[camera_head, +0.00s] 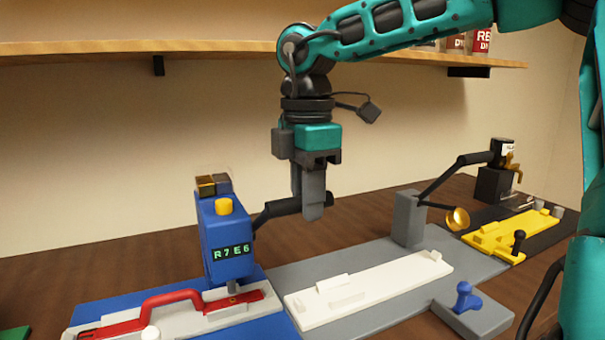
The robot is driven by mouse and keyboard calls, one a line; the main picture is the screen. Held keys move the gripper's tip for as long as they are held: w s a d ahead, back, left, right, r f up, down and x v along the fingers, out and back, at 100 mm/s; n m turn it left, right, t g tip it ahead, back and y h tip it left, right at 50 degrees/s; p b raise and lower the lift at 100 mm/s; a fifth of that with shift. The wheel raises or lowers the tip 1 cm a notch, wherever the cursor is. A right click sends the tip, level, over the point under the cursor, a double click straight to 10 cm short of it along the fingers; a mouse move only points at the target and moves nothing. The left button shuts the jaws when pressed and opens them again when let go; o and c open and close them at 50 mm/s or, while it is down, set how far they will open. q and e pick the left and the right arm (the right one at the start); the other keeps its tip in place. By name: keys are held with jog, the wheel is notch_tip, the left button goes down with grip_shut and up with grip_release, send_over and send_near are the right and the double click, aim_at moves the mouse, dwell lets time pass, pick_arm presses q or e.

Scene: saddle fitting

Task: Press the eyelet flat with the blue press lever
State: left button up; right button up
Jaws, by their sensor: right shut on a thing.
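The blue press (228,240) stands at the left of the bench, with a lit display reading R7E6 and a yellow knob on its side. Its black lever (272,210) reaches out to the right from the press body. My right gripper (313,205) points down from above and is shut on the lever near its outer end. Below the press head, a small brass-coloured eyelet (232,300) seems to sit on the red strap (175,297); it is too small to tell whether it is flat. My left gripper is not in view.
A grey station with a white fixture (350,290) and a blue knob (464,294) stands to the right. Further right are a yellow fixture (510,235) and a black device (495,183). A wooden shelf (180,46) runs along the wall above.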

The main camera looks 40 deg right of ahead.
jog(key=o, duration=0.3)
jog(key=shift+w+d+r+p, duration=0.25)
jog(key=shift+w+p, duration=0.1)
jog(key=shift+w, duration=0.15)
jog(key=shift+w+d+r+p, duration=0.1)
jog(key=shift+w+r+p, duration=0.2)
jog(key=shift+w, duration=0.15)
jog(key=shift+o, duration=0.6)
jog(key=shift+w, duration=0.25)
jog(key=shift+o, duration=0.2)
jog(key=shift+w+d+r+p, duration=0.3)
jog(key=shift+w+r+p, duration=0.4)
jog(key=shift+p, duration=0.25)
jog(key=shift+f, duration=0.1)
jog(key=shift+c, duration=0.2)
jog(key=o, duration=0.4)
jog(key=shift+f, duration=0.1)
jog(key=shift+w, duration=0.1)
